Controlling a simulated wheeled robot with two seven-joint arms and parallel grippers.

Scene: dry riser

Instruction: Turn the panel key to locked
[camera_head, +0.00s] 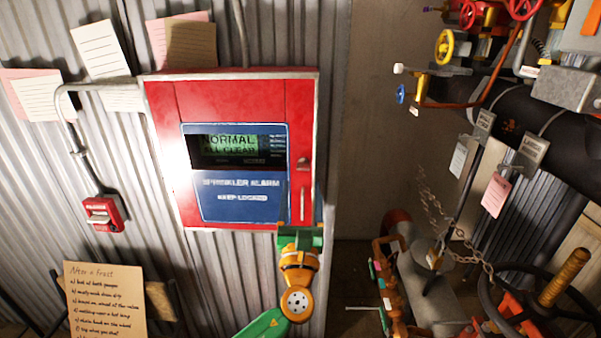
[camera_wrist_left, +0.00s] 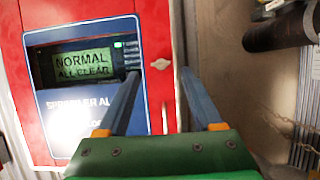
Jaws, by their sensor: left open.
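The red alarm panel (camera_head: 230,90) hangs on the corrugated wall, its display reading "NORMAL ALL CLEAR". Its blue face reads "SPRINKLER ALARM, KEEP LOCKED". The small metal key (camera_head: 303,164) sits on the panel's right side. In the left wrist view the key (camera_wrist_left: 160,64) looks flat, with its wide part lying roughly sideways. My left gripper (camera_head: 303,198) is below the key, pointing up at it. In the wrist view my left gripper (camera_wrist_left: 160,78) is open and empty, its fingers on either side of the key's line and apart from it. My right gripper is not seen.
A red pull box (camera_head: 102,213) is on the wall to the left, joined by a grey conduit. A paper note (camera_head: 105,300) stands at lower left. Black pipe (camera_head: 480,95), hanging tags, a chain and handwheels crowd the right. Bare wall borders the panel's right edge.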

